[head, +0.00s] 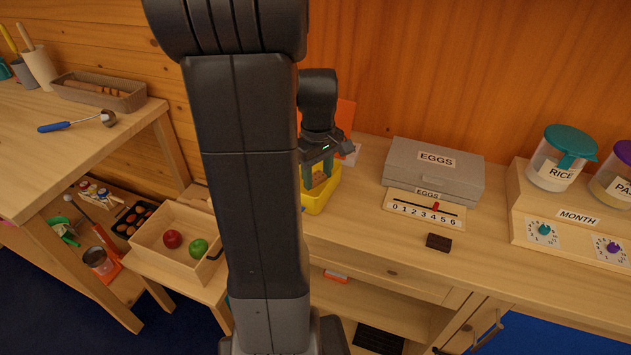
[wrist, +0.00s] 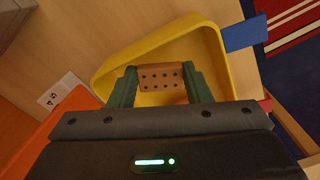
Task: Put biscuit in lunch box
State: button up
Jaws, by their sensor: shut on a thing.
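The biscuit (wrist: 161,77) is brown with rows of small dark holes. My gripper (wrist: 158,84) is shut on it, one green finger on each side. The yellow lunch box (wrist: 110,68) lies open behind and around the biscuit in the wrist view. In the head view my gripper (head: 318,172) is over the yellow lunch box (head: 318,203), and the biscuit (head: 319,180) shows small between the fingers. The biscuit appears at or just above the box opening; I cannot tell whether it touches the bottom. My arm hides the box's left part in the head view.
A grey EGGS box (head: 434,172), a number scale (head: 424,211) and a dark brown block (head: 438,242) stand right of the lunch box. An orange panel (head: 346,115) stands behind it. A wooden tray (head: 150,243) with apples is at lower left.

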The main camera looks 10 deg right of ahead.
aim_at(318, 178)
jog(key=shift+f, duration=1.4)
jog(key=shift+f, duration=0.2)
jog(key=o, duration=0.7)
jog(key=shift+c, duration=0.2)
jog(key=shift+r, duration=0.1)
notch_tip(318, 178, up, 12)
jog(key=shift+r+p, duration=0.15)
jog(key=shift+p, duration=0.15)
